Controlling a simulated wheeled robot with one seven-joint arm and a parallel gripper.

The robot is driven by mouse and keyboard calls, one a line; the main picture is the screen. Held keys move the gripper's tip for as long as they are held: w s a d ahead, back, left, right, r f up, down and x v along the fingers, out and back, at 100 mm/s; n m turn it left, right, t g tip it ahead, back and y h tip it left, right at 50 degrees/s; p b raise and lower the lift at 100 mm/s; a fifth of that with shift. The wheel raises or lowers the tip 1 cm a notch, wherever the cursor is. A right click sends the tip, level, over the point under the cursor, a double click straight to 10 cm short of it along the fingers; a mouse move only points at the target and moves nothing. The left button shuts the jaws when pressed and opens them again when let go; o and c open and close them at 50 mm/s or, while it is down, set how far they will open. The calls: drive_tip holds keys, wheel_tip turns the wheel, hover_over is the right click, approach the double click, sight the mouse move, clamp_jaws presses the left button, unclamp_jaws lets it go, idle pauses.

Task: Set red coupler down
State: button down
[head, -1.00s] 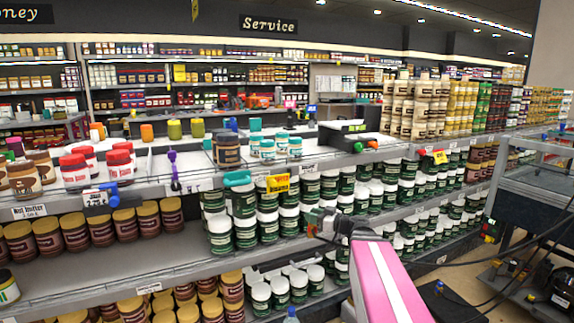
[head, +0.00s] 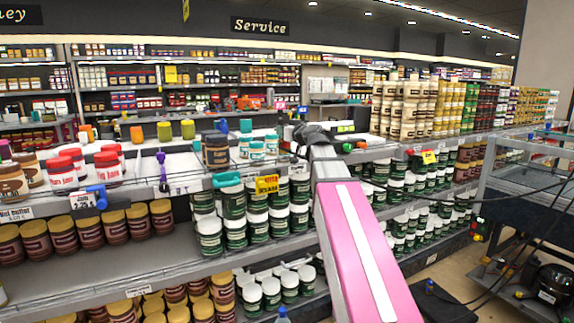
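A blue coupler (head: 97,194), a purple one (head: 163,170) and a teal one (head: 227,180) are at the shelf's front edge. Jars (head: 216,151) and colored cylinders (head: 164,131) crowd the shelf top. A metal cart (head: 520,190) with black cables stands at right.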

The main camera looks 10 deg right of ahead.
wheel_tip(320, 180, up, 15)
drive_tip(key=m+t+h, duration=0.1)
drive_tip(key=m+h, duration=0.1)
drive_tip(key=h, duration=0.1)
drive_tip(key=w+d+f, duration=0.2)
drive_tip(key=w+f, duration=0.8)
drive_tip(key=f, duration=0.1)
drive_tip(key=shift+w+d, duration=0.35)
drive_tip(key=shift+d, duration=0.05)
drive_tip(key=shift+f, duration=0.6)
drive_tip(key=c, duration=0.8)
unclamp_jaws()
drive_tip(key=shift+r, duration=0.1)
